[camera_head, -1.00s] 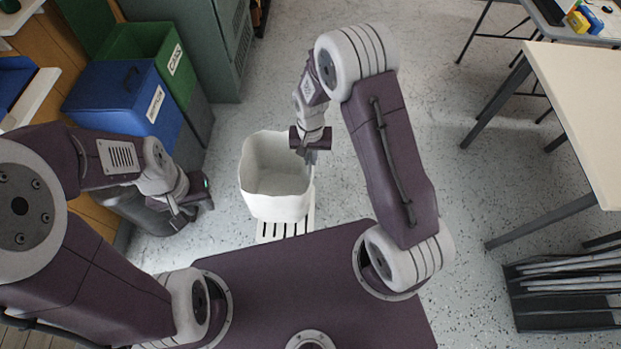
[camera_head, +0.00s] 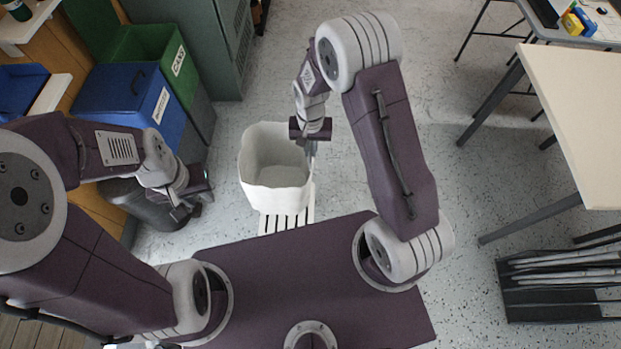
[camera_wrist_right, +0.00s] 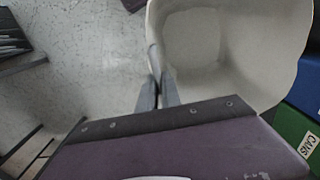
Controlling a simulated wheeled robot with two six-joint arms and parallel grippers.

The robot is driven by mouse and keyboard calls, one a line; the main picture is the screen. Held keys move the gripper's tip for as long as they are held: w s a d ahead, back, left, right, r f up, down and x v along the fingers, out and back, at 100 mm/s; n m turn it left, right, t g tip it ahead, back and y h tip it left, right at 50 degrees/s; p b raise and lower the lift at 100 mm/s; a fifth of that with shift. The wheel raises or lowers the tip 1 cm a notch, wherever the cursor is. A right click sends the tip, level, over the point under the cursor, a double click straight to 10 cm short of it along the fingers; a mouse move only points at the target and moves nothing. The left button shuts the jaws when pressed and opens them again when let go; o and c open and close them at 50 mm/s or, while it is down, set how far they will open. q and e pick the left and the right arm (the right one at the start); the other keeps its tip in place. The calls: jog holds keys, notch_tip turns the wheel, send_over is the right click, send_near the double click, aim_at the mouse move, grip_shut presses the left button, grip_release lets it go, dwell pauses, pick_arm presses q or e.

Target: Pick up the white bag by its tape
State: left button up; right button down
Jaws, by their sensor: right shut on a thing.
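The white bag (camera_head: 276,196) stands open-topped and upright in front of me, above a pale slatted piece (camera_head: 286,221). My right gripper (camera_head: 311,150) is at the right side of its rim. In the right wrist view, the fingers (camera_wrist_right: 158,84) are closed at the edge of the bag (camera_wrist_right: 279,83), on a narrow pale strip that looks like its tape. The strip is mostly hidden by the fingers. The bag looks empty. My left gripper (camera_head: 188,211) hangs to the left of the bag, apart from it; its finger gap is unclear.
Blue (camera_head: 128,100) and green (camera_head: 160,45) bins stand at the left, near a grey cabinet (camera_head: 205,45). A dark rounded object (camera_head: 150,212) is behind my left gripper. A pale table (camera_head: 580,115) and a dark rack (camera_head: 555,305) are at the right. The floor between is clear.

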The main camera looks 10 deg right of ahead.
jog(key=shift+r+p, duration=1.65)
jog(key=shift+r, duration=0.6)
